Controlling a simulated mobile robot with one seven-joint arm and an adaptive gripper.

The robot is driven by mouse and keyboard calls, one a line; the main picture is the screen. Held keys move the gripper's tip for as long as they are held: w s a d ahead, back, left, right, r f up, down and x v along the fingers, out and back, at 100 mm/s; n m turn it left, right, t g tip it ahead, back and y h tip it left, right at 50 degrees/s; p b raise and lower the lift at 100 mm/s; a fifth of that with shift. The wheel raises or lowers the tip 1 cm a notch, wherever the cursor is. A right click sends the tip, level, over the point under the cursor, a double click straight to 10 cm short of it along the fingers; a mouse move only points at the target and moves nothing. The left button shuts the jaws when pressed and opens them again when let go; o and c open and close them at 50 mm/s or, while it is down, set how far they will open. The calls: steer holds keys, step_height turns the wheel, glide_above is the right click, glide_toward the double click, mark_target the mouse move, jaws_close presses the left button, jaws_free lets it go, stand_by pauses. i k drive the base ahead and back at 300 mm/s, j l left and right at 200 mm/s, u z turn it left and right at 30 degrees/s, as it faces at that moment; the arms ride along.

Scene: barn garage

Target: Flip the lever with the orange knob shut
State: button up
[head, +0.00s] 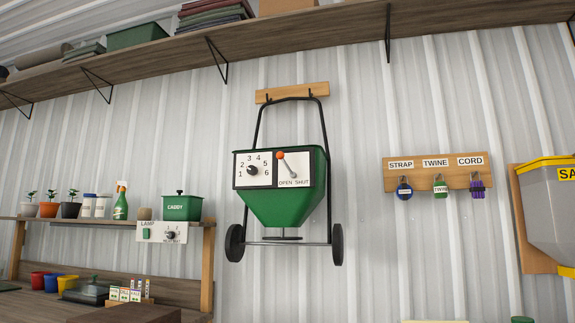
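A green spreader hopper (285,208) with a black handle frame hangs on the corrugated wall in the middle of the head view. Its front has a white plate (303,162) marked OPEN on the left and SHUT on the right. A short lever on this plate has an orange knob (281,156). The lever tilts up and to the left, with its knob above the OPEN side. A second white plate beside it has a black dial (253,170) with numbers around it. My gripper is not in view.
A long shelf (300,40) runs above the spreader. At the left, a lower shelf (75,220) holds pots, a spray bottle and a green caddy (182,208). A hook board (436,172) and a grey bin (552,215) are at the right. The wall around the spreader is mostly bare.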

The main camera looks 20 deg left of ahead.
mark_target(279, 156)
steer(key=i+j+z, duration=0.15)
steer(key=i+j, duration=0.35)
steer(key=i+j+z, duration=0.15)
steer(key=i+j, duration=0.35)
steer(key=i+j+z, duration=0.2)
steer(key=i+j, duration=0.25)
steer(key=j, duration=0.25)
